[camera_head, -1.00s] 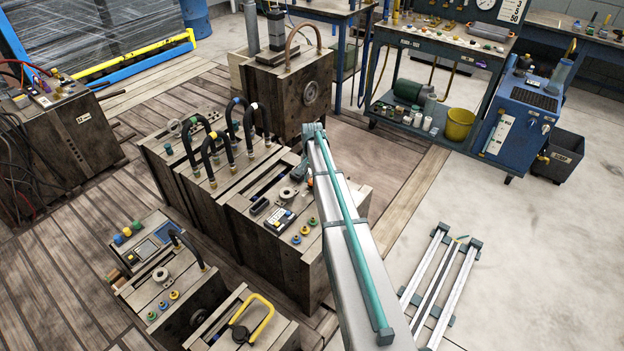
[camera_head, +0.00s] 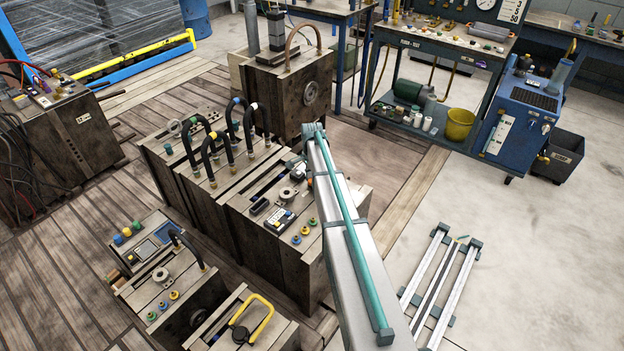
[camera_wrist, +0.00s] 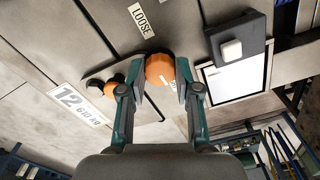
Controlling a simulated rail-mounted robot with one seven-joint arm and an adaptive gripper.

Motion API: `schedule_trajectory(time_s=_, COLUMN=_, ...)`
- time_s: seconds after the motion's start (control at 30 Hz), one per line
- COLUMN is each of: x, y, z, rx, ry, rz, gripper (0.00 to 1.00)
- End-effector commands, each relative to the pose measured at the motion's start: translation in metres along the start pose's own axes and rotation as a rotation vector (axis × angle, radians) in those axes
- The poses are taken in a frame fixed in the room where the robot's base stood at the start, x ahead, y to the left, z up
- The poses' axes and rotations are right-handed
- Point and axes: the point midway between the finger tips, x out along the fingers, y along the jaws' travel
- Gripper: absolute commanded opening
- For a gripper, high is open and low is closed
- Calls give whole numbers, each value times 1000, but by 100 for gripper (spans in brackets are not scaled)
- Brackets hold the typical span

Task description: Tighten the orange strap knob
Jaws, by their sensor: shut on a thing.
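The orange strap knob (camera_wrist: 158,68) is a large ribbed round knob in the middle of the wrist view, on a grey plate. My gripper (camera_wrist: 160,76) has its two teal and grey fingers on either side of the knob, closed on it. A tag reading LOOSE (camera_wrist: 141,18) lies above the knob in the picture.
In the head view, black hoses (camera_head: 232,125) arch over the mould blocks to the left.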

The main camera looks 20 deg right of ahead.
Motion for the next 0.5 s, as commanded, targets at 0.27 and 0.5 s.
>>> schedule_trajectory(time_s=0.27, x=-1, y=-1, z=0, rx=1, ry=1, rz=-2, gripper=0)
schedule_trajectory(time_s=0.5, x=0, y=0, z=0, rx=1, ry=1, rz=-1, gripper=58)
